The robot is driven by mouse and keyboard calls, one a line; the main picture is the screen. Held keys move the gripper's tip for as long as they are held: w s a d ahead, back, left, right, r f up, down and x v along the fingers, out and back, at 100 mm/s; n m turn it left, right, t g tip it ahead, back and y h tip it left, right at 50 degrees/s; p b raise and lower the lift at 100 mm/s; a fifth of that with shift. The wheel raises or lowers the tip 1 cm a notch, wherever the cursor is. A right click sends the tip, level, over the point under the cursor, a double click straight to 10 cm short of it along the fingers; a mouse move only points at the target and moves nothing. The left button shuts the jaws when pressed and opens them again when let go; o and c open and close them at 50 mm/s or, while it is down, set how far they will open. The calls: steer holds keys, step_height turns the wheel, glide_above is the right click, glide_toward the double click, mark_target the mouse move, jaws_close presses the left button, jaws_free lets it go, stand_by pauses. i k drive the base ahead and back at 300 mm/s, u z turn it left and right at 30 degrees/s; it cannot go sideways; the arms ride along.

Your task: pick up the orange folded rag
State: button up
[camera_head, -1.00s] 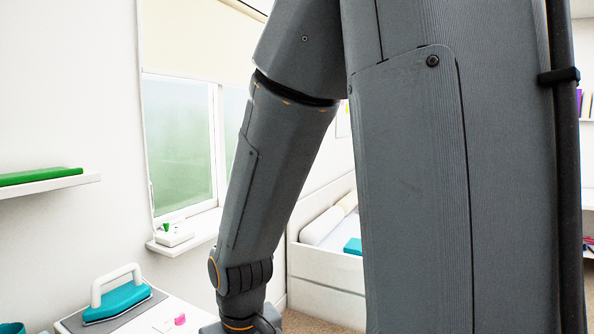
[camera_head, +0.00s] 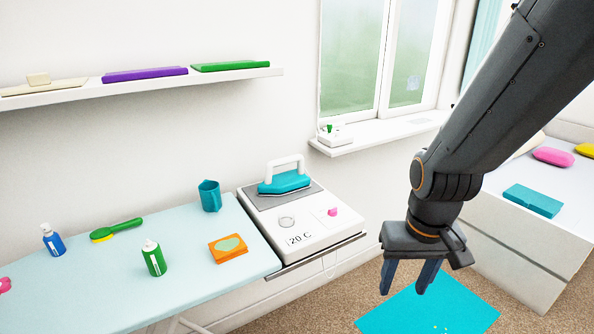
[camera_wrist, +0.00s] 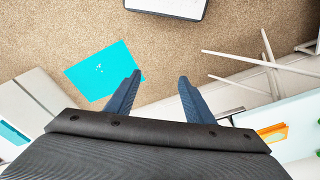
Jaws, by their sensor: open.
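The orange folded rag (camera_head: 228,250) lies flat near the right end of the light blue ironing board (camera_head: 90,266). It has a pale green patch on top. In the wrist view the rag (camera_wrist: 272,133) shows at the right edge of the picture. My gripper (camera_head: 408,288) hangs over the floor to the right of the board and the iron station. Its two blue fingers are apart with nothing between them, also in the wrist view (camera_wrist: 158,82). The gripper is well clear of the rag.
A white station (camera_head: 305,228) with a teal iron (camera_head: 285,182) adjoins the board's right end. A teal cup (camera_head: 209,196), green bottle (camera_head: 153,257), blue bottle (camera_head: 53,240) and green brush (camera_head: 118,229) stand or lie on the board. A blue mat (camera_head: 430,306) lies on the carpet.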

mark_target(228, 248)
steer(key=u, duration=0.35)
steer(key=k, duration=0.35)
steer(key=u, duration=0.75)
steer(key=i, duration=0.5)
